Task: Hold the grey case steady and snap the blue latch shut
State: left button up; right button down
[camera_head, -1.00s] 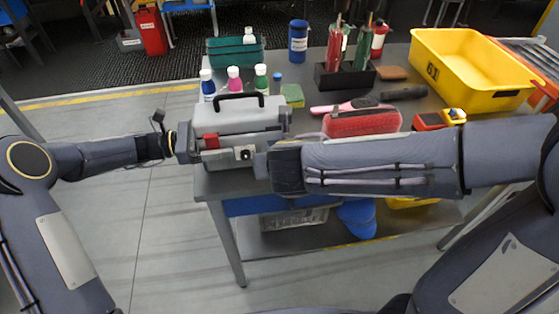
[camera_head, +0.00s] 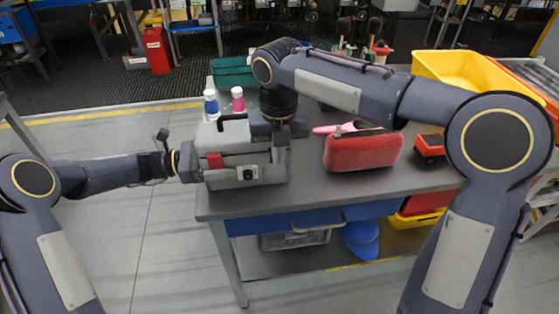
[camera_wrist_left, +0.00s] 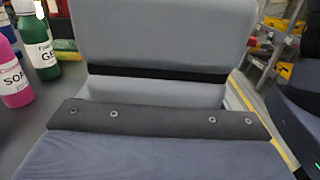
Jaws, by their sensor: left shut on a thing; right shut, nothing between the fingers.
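The grey case (camera_head: 228,143) stands near the left edge of the table, with a black handle on top. Its front shows a red latch (camera_head: 214,161) and a small dark round fitting on a light plate; I cannot make out a blue latch. My left gripper (camera_head: 190,162) is shut on the case's left side. In the left wrist view the case's grey wall (camera_wrist_left: 165,40) with a black band fills the middle. My right gripper (camera_head: 264,127) points down at the case's right top, shut and empty. Its fingertips and that part of the case are hidden.
Behind the case stand a white-capped bottle (camera_head: 211,105), a pink bottle (camera_head: 237,100) and a green bin (camera_head: 234,73). To the right are a red pouch (camera_head: 362,152), an orange-red item (camera_head: 429,147) and a yellow crate (camera_head: 455,68). The table front is clear.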

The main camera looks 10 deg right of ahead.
jog(key=shift+r, duration=0.25)
jog(key=shift+r, duration=0.65)
jog(key=s, duration=0.4)
jog(key=w+r, duration=0.3)
jog(key=r, duration=0.6)
jog(key=shift+w+r, duration=0.2)
pick_arm(q)
jog(key=o, duration=1.4)
jog(key=shift+a, duration=0.15)
